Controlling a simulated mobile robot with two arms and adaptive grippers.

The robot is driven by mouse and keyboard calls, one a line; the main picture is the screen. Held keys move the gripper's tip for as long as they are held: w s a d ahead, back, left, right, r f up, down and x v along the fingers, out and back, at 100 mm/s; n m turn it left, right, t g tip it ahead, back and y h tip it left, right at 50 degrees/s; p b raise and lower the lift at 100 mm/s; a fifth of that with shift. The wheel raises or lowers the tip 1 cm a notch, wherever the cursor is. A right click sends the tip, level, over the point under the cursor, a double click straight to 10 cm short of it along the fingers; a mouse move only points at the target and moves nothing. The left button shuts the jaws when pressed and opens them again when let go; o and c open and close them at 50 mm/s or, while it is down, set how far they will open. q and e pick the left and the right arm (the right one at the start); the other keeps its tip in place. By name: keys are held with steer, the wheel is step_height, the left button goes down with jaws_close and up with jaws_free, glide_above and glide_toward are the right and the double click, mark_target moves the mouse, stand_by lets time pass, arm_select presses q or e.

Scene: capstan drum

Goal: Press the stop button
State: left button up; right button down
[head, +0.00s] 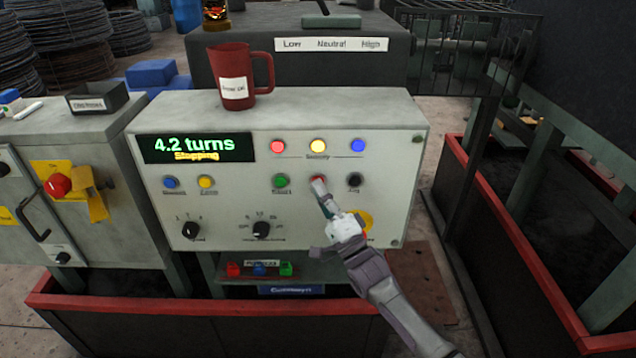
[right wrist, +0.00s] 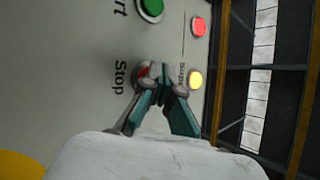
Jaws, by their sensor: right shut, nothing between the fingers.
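The red stop button (head: 317,179) sits on the light grey control panel (head: 225,225), between the green start button (head: 281,181) and the black jog button (head: 354,180). My right gripper (head: 321,190) is shut and empty, with its fingertips at the stop button and covering much of it. In the right wrist view, the fingertips (right wrist: 162,78) overlap the red stop button (right wrist: 144,71), beside the printed word "Stop". The panel's display (head: 198,148) reads "4.2 turns" and "Stopping". My left gripper is out of view.
A red mug (head: 234,72) stands on top of the panel. A red emergency-type knob (head: 58,185) is on the grey cabinet at left. A yellow round part (head: 365,221) lies partly behind my right gripper. Red-edged barriers stand in front and at right.

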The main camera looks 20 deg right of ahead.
steer(key=shift+s+r, duration=0.1)
steer(key=shift+s, duration=0.05)
steer(key=shift+s+a+p, duration=0.2)
steer(key=shift+s+p, duration=0.35)
steer(key=shift+s, duration=0.1)
steer(key=s+p, duration=0.1)
steer(key=s+a, duration=0.1)
steer(key=s, duration=0.1)
steer(key=s+p, duration=0.1)
steer(key=shift+s+a+p, duration=0.25)
steer(key=shift+s+p, duration=0.1)
steer(key=shift+s, duration=0.05)
stand_by(0.7)
